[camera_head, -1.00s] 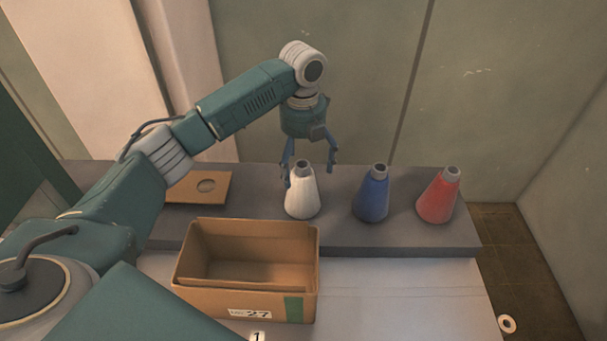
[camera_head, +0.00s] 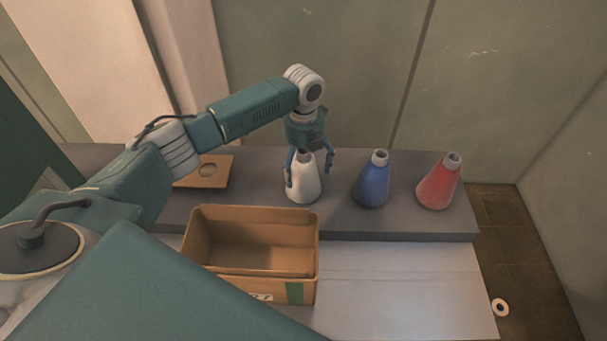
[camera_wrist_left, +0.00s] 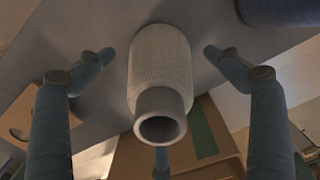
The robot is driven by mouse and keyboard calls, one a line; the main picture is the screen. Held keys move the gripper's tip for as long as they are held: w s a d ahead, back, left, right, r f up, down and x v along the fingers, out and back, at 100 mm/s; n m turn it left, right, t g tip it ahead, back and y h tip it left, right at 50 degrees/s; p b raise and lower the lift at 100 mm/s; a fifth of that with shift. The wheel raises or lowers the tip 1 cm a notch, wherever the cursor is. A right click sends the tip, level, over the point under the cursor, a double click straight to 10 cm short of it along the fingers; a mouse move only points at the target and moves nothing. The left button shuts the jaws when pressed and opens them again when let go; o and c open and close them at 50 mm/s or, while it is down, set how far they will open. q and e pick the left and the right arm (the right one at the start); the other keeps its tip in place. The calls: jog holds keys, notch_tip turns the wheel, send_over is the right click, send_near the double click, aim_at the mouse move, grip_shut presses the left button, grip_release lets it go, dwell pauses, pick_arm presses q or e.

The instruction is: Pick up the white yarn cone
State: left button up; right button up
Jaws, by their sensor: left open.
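The white yarn cone (camera_head: 304,181) stands upright on the grey raised shelf, behind the cardboard box. In the left wrist view the cone (camera_wrist_left: 160,72) is seen from above, its grey tube top towards the camera. My left gripper (camera_head: 309,180) is open, pointing down, with its fingers around the cone. In the left wrist view two blue fingers (camera_wrist_left: 158,52) show on either side, apart from the cone, and a third finger shows partly behind its tube. My right gripper is not in view.
A blue cone (camera_head: 371,184) and a red cone (camera_head: 438,184) stand to the right on the shelf (camera_head: 410,222). An open cardboard box (camera_head: 250,277) is in front. A flat brown board with a hole (camera_head: 205,172) lies at left. A white ring (camera_head: 500,307) is on the floor.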

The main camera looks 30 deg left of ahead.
pick_arm(q)
jog(key=shift+f, duration=0.7)
jog(key=c, duration=1.5)
jog(key=shift+c, duration=0.6)
jog(key=shift+r, duration=0.2)
